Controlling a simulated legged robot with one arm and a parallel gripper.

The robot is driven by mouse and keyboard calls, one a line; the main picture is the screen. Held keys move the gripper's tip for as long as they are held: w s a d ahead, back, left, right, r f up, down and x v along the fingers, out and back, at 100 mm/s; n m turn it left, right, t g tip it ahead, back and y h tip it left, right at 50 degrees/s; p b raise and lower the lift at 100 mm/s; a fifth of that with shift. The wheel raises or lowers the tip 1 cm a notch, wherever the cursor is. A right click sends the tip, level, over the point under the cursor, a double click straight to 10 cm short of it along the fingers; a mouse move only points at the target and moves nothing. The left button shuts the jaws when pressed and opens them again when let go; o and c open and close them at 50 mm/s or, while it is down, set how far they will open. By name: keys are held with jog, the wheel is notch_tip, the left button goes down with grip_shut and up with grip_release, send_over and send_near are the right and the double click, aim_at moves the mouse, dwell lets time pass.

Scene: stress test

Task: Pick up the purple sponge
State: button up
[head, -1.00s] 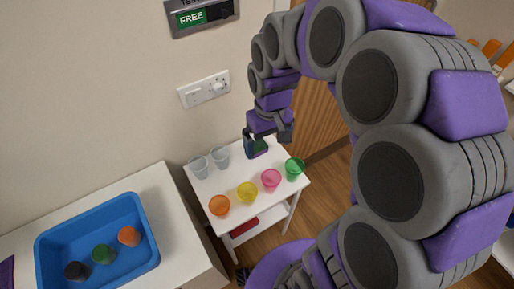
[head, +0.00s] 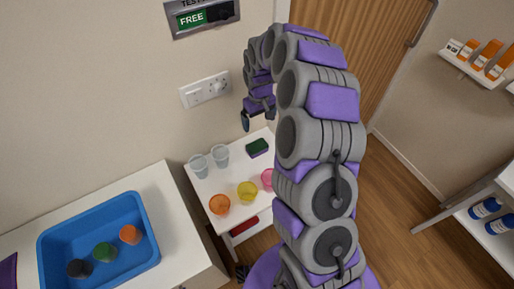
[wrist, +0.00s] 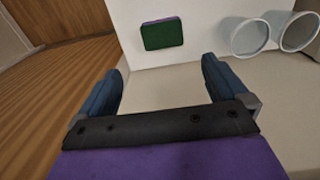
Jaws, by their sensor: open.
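The sponge (head: 258,147) lies on the small white table (head: 212,185), dark green on top with a thin purple edge. In the wrist view the sponge (wrist: 162,35) is at the top, beyond the fingertips and between their lines. My gripper (head: 247,118) is above the table's back edge, up and left of the sponge in the head view. In the wrist view my gripper (wrist: 161,75) is open, with two dark blue fingers wide apart and nothing between them.
Two clear cups (head: 209,160) stand left of the sponge. Orange (head: 219,205), yellow (head: 247,191) and pink (head: 267,178) cups stand along the table's front. A blue tray (head: 50,238) is on the left counter. The wall with a socket (head: 205,90) is close behind.

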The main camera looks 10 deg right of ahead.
jog(key=b, duration=0.2)
send_near(257, 145)
jog(key=f, duration=0.3)
jog(key=s+f, duration=0.1)
jog(key=f, duration=0.1)
jog(key=shift+d, duration=0.2)
jog(key=shift+w+a+f+b, duration=0.15)
jog(key=shift+f+b, duration=0.4)
jog(key=shift+f, duration=0.8)
jog(key=shift+w+a+f+b, duration=0.1)
jog(key=shift+w+f+b, duration=0.3)
jog(key=shift+f, duration=0.9)
jog(key=shift+s, duration=0.15)
jog(key=shift+c, duration=0.2)
jog(key=c, duration=0.6)
